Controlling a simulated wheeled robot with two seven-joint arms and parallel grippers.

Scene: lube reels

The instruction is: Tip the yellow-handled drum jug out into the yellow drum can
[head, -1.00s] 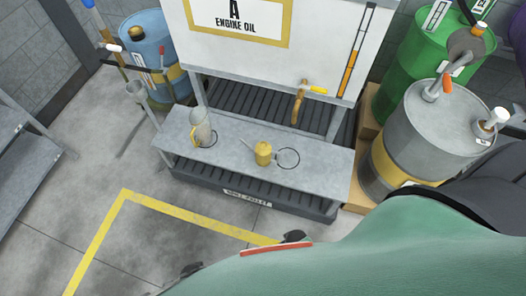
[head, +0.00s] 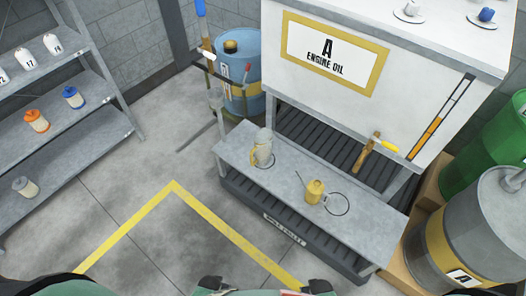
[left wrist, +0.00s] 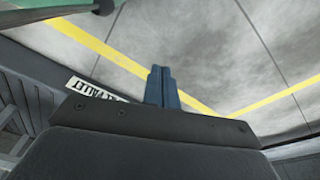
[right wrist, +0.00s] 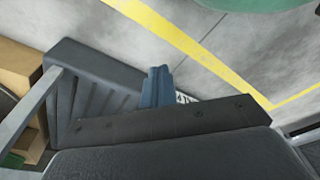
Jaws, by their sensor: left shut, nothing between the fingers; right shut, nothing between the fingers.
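A grey jug with a yellow handle (head: 262,154) stands upright at the left end of the grey bench under the engine oil tank. A small yellow can with a thin spout (head: 315,192) stands upright to its right, beside a dark ring marked on the bench. My left gripper (left wrist: 163,74) is shut and empty, with the floor and yellow line beyond it in the left wrist view. My right gripper (right wrist: 157,74) is shut and empty in the right wrist view, in front of the dark slatted pallet. Neither gripper is at the jug or can.
The grey bench (head: 285,195) is low, with a brass tap (head: 366,152) above it. A blue drum (head: 240,85) stands behind left. Green (head: 490,150) and grey (head: 470,235) drums stand right. A shelf (head: 75,140) with bottles is far left. The floor before the bench is clear.

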